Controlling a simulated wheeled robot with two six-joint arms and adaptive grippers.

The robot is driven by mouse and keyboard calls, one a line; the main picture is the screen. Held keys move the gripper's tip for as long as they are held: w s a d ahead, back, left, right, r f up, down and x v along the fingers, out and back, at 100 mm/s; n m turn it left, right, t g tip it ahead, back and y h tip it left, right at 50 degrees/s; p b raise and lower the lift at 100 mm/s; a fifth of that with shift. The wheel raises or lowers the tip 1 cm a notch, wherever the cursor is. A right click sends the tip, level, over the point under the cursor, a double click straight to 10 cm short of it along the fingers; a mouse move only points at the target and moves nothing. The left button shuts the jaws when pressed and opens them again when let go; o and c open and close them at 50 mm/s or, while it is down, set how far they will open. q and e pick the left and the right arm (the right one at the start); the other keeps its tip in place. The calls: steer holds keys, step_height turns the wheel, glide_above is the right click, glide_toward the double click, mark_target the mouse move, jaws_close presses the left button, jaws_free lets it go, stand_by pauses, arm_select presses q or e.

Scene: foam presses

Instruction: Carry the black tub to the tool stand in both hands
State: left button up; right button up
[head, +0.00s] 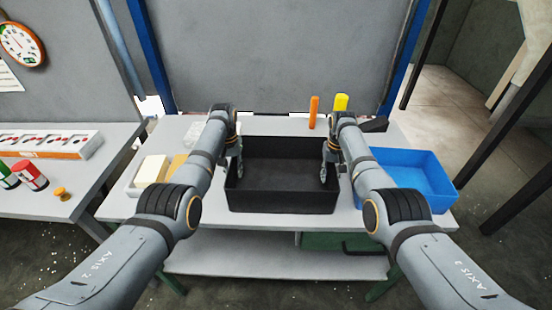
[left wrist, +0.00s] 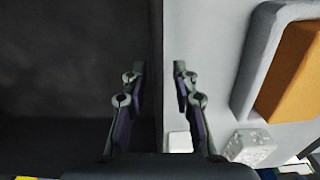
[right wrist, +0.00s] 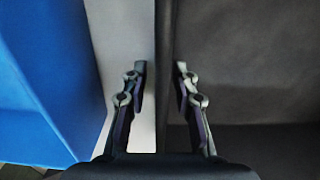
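The black tub (head: 282,200) sits upright on the grey table, open side up, and looks empty. My left gripper (head: 239,170) is at its left wall; the left wrist view shows the wall's rim (left wrist: 156,40) between the open fingers (left wrist: 160,78). My right gripper (head: 326,172) is at its right wall; the right wrist view shows that rim (right wrist: 166,40) between the open fingers (right wrist: 161,78). Neither pair is closed on the rim. I cannot tell which surface is the tool stand.
A blue bin (head: 412,186) stands close right of the tub. A pale tray (head: 133,188) with blocks is at the left. Orange (head: 314,112) and yellow (head: 341,103) handles stand behind. A side bench (head: 52,200) with cans is at far left; a grey panel (head: 270,50) rises behind.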

arm_select(q)
step_height(320, 180, up, 10)
steer(key=shift+r, duration=0.25)
arm_select(e)
step_height(320, 180, up, 12)
steer(key=shift+r, duration=0.1)
arm_select(q)
steer(key=shift+f, duration=0.1)
stand_by(0.5)
